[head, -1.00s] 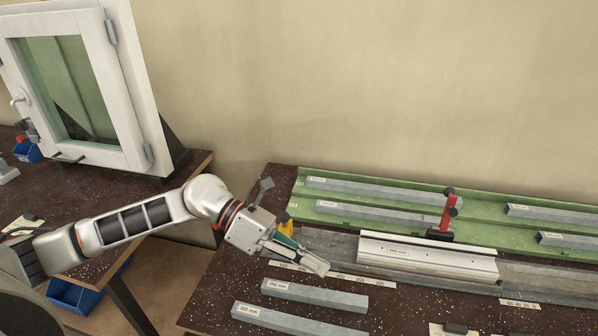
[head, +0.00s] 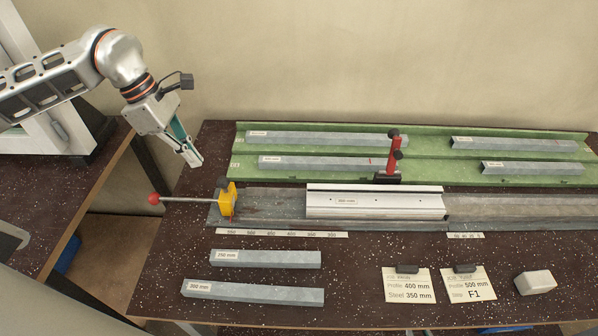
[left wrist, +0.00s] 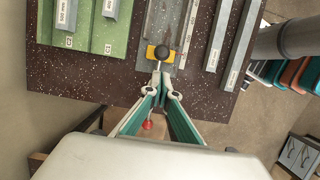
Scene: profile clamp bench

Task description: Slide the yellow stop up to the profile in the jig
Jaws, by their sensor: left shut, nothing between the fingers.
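The yellow stop (head: 229,204) sits at the left end of the grey jig rail (head: 265,204). Its rod with a red knob (head: 154,199) sticks out to the left past the bench edge. The white profile (head: 375,206) lies in the jig right of the stop, with a clear gap between them. My left gripper (head: 194,160) is shut and empty, up and left of the stop, apart from it. In the left wrist view the stop (left wrist: 160,54) shows beyond the fingertips (left wrist: 160,76). My right gripper is not in view.
A red clamp (head: 393,157) stands behind the profile. A green rack (head: 420,165) with several grey bars runs along the back. Two bars (head: 265,258), two cards (head: 408,286) and a white block (head: 535,283) lie in front.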

